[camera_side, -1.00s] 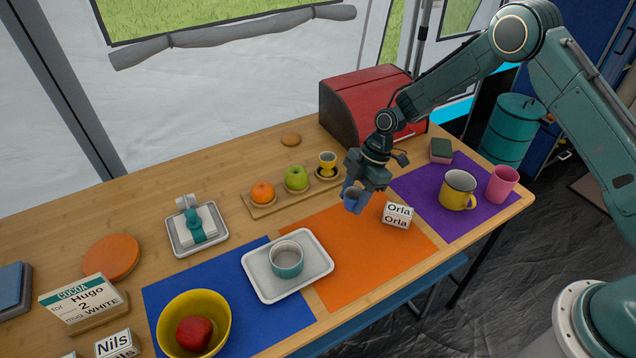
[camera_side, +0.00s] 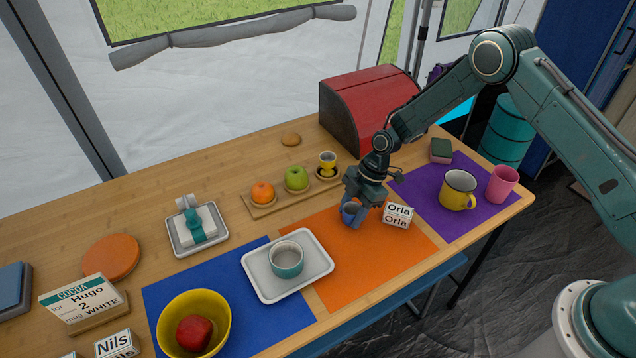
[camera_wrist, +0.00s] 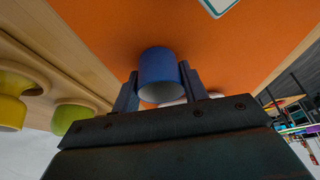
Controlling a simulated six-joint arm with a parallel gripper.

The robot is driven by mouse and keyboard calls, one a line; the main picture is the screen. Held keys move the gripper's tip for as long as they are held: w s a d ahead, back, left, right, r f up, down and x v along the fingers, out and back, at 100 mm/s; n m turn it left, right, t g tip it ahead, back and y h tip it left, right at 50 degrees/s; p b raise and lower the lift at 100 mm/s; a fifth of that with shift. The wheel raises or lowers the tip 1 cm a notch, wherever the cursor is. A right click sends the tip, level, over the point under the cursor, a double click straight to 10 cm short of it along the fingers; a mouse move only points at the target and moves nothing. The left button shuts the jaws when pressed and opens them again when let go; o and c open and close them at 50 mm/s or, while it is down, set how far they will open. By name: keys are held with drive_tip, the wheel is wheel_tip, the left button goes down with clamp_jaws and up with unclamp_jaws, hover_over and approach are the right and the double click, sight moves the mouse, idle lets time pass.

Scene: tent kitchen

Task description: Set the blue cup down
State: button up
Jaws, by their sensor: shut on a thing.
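My gripper (camera_side: 358,208) is shut on the blue cup (camera_side: 350,212), over the orange mat (camera_side: 370,252) just left of the Orla name card. In the wrist view the blue cup (camera_wrist: 158,72) sits between the two fingers, with the orange mat (camera_wrist: 110,35) behind it. The cup is very close to the mat; I cannot tell whether its base touches. The fingers and gripper body hide part of the cup in the side view.
The Orla card (camera_side: 397,215) stands close on the cup's right. A white tray (camera_side: 312,285) with a teal-and-white bowl (camera_side: 286,262) lies to the left. A wooden board (camera_side: 278,204) with fruit is behind. A yellow mug (camera_side: 457,190) and pink cup (camera_side: 502,184) stand on the purple mat (camera_side: 432,211). The front orange area is clear.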

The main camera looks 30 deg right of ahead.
drive_tip(key=shift+f, duration=0.15)
drive_tip(key=o, duration=1)
drive_tip(key=shift+r, duration=0.2)
drive_tip(key=v, duration=1.2)
